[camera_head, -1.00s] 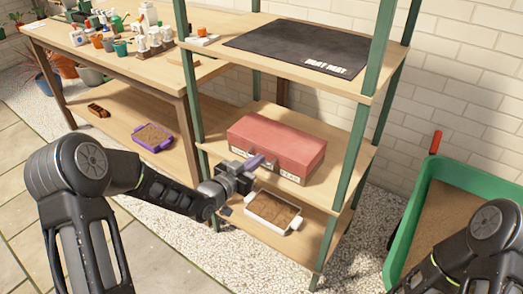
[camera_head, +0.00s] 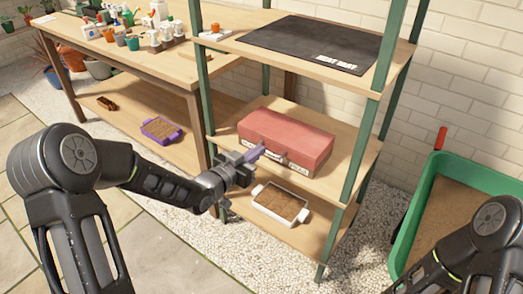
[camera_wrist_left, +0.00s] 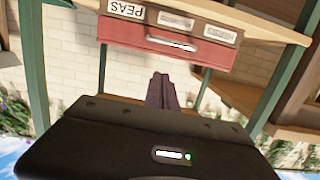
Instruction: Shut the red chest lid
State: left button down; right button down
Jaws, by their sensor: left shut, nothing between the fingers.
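The red chest (camera_head: 287,135) sits on the middle shelf of the rack. Its red lid (camera_head: 290,128) looks down flat on the body, with no visible gap. In the left wrist view, upside down, the chest's red lid (camera_wrist_left: 165,42) lies against the brown front, which bears white labels, one reading PEAS. My left gripper (camera_head: 258,152) is shut and empty, its purple fingers just in front of the chest's left front. In the left wrist view its fingertips (camera_wrist_left: 160,76) point toward the lid. I cannot tell whether they touch it. My right gripper is out of view.
Green posts (camera_head: 353,150) frame the rack. A dark mat (camera_head: 300,42) lies on the top shelf. A white tray of soil (camera_head: 280,203) is on the low shelf. A workbench (camera_head: 165,67) stands left; a green cart (camera_head: 410,230) stands right.

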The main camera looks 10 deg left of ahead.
pick_arm(q)
jog(key=f+v, duration=0.1)
jog(key=v, duration=0.5)
jog(key=shift+s+r, duration=0.2)
jog(key=s+d+f+n+g+y, duration=0.1)
jog(key=s+f+n+g, duration=0.25)
jog(key=f, duration=0.55)
jog(key=s+f+n+g+y, duration=0.25)
jog(key=s+f, duration=0.25)
jog(key=f, duration=0.4)
jog(key=s+d+f+g+h, duration=0.1)
jog(key=s+d+f+g, duration=0.45)
jog(key=s, duration=0.55)
jog(key=s+d+f+g+h, duration=0.1)
jog(key=s+d+f+g, duration=0.2)
jog(key=s+d+f, duration=0.6)
notch_tip(320, 180, up, 19)
jog(key=s+a+p, duration=0.1)
jog(key=a+p, duration=0.1)
jog(key=p, duration=1.6)
jog(key=shift+a, duration=0.4)
